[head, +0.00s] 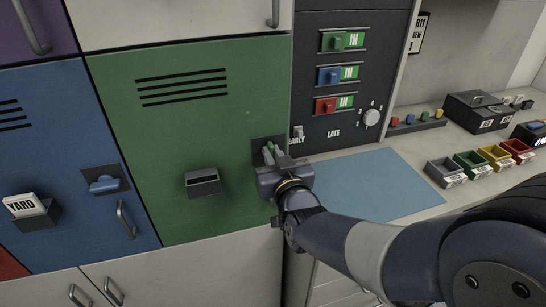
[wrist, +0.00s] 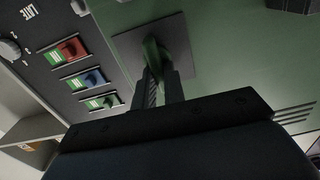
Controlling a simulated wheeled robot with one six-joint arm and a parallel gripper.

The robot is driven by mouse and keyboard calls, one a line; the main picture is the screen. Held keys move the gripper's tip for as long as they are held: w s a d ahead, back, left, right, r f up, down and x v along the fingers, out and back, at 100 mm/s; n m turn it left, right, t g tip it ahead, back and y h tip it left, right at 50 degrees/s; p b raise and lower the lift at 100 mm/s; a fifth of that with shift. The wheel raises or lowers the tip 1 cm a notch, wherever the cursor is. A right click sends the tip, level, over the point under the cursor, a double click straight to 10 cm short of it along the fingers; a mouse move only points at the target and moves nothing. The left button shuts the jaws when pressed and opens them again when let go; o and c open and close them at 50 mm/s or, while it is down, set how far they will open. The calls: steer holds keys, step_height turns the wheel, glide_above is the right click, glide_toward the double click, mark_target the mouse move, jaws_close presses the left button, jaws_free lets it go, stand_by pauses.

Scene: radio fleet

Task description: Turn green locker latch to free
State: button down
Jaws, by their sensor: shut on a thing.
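The green locker door (head: 215,125) is closed in the head view, between the blue locker and the dark panel. Its green latch (wrist: 152,48) sits on a dark square plate (wrist: 125,42) near the door's right edge. My gripper (head: 270,152) is at this plate, with its fingers shut on the latch. In the wrist view my gripper (wrist: 162,78) has one finger on each side of the green handle. The fingers hide much of the handle, so its exact angle is hard to tell.
A blue locker with a horizontal blue latch (head: 104,184) stands at left. A card holder (head: 202,181) sticks out of the green door. Right of it is a dark panel (head: 350,90) with three coloured slides and a knob. A blue mat (head: 380,185) lies clear on the counter.

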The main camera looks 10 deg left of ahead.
steer(key=c, duration=1.5)
jaws_free()
steer(key=b+v, duration=0.2)
steer(key=v, duration=0.9)
steer(key=shift+w, duration=0.2)
steer(key=p+x, duration=0.2)
steer(key=x, duration=0.8)
steer(key=shift+w+a, duration=0.25)
